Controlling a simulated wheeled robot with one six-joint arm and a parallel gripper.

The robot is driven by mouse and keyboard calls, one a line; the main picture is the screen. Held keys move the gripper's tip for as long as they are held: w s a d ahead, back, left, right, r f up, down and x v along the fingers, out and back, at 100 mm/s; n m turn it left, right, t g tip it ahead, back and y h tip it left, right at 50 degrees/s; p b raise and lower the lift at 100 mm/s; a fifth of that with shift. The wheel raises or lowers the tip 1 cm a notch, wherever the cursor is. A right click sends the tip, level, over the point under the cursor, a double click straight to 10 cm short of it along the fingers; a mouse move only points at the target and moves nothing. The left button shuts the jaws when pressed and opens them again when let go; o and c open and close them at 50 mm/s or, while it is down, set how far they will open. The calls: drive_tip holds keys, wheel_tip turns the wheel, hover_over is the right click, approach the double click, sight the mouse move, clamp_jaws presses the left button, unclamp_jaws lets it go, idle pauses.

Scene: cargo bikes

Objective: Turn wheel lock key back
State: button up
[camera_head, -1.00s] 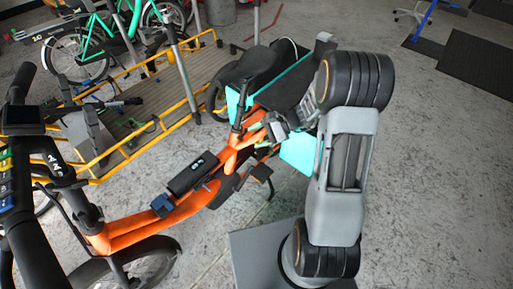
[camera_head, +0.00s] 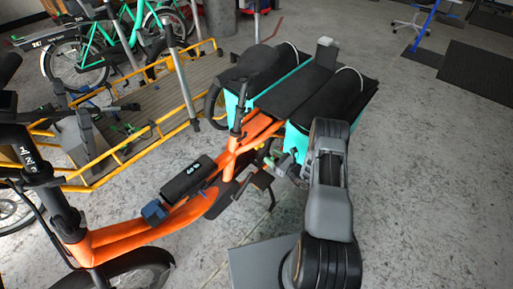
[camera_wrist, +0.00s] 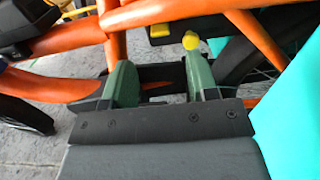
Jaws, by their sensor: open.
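The orange cargo bike (camera_head: 150,226) stands in front of me, and its orange frame tubes (camera_wrist: 165,12) cross the top of the wrist view. A small yellow knob (camera_wrist: 191,41) and a yellow piece on a black part (camera_wrist: 160,31) show there; I cannot tell which belongs to the wheel lock key. My gripper (camera_wrist: 161,78) has two green fingers spread apart with nothing seen between them but parts behind. The yellow knob appears at the right finger's tip; contact cannot be told. In the head view my gripper (camera_head: 281,165) is beside the bike's rear frame, small and partly hidden.
Turquoise panniers with black covers (camera_head: 297,141) hang at the bike's rear, and a turquoise panel (camera_wrist: 292,115) is close at the right of my gripper. A yellow-railed cargo platform (camera_head: 150,95) stands behind. Grey floor is free at right (camera_head: 430,190).

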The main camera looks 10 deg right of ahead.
sight(257, 146)
drive_tip(key=x, duration=0.9)
drive_tip(key=shift+w+a+b, duration=0.15)
drive_tip(key=shift+a+b, duration=0.05)
drive_tip(key=shift+b, duration=0.2)
drive_tip(key=c, duration=0.9)
